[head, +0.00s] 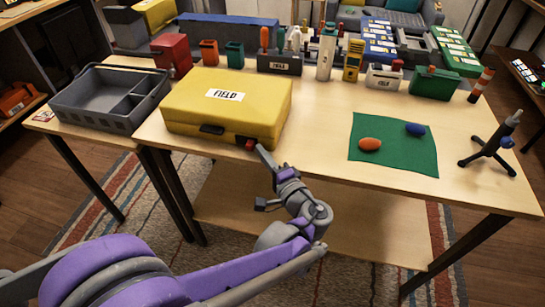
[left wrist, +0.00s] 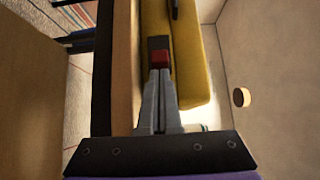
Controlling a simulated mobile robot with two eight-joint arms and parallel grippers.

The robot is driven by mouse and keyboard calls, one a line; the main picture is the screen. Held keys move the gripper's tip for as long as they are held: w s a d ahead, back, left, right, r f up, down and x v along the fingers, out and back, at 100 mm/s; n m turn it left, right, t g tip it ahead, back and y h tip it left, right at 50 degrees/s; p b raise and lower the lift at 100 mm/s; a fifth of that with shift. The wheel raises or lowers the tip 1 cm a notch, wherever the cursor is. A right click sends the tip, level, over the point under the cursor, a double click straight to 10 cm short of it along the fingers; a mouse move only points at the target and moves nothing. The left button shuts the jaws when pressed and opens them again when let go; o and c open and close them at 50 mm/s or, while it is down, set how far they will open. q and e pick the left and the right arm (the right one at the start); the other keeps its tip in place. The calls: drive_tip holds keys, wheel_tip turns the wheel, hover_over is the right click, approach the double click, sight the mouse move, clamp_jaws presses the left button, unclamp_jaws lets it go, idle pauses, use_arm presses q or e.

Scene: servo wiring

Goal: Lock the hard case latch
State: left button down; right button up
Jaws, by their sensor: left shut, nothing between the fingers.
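The closed yellow hard case (head: 225,100) with a "FIELD" label lies near the front edge of the table. It also shows in the left wrist view (left wrist: 192,70). On its front side are a black part (head: 211,129) and, at the right end, a small red latch (head: 249,143). The red latch also shows in the left wrist view (left wrist: 162,60), beside a dark plate. My left gripper (head: 260,150) is shut and empty, with its fingertips right at the red latch; I cannot tell if they touch. The fingertips (left wrist: 160,76) partly cover the latch. My right gripper is out of view.
A grey divided bin (head: 108,95) stands left of the case. A green mat (head: 393,150) with an orange and a blue piece lies to the right. A small tripod (head: 490,148) stands at the right edge. Several tools and boxes line the back. Bare table lies between case and mat.

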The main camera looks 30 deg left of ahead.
sight(249, 158)
use_arm(q)
drive_tip(key=shift+a, duration=0.1)
drive_tip(key=a, duration=0.2)
drive_tip(key=s+a, duration=0.1)
drive_tip(key=a, duration=0.1)
drive_tip(key=shift+p, duration=0.3)
drive_tip(key=shift+d, duration=0.1)
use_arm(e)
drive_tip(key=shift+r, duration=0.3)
use_arm(q)
drive_tip(key=shift+w, duration=0.1)
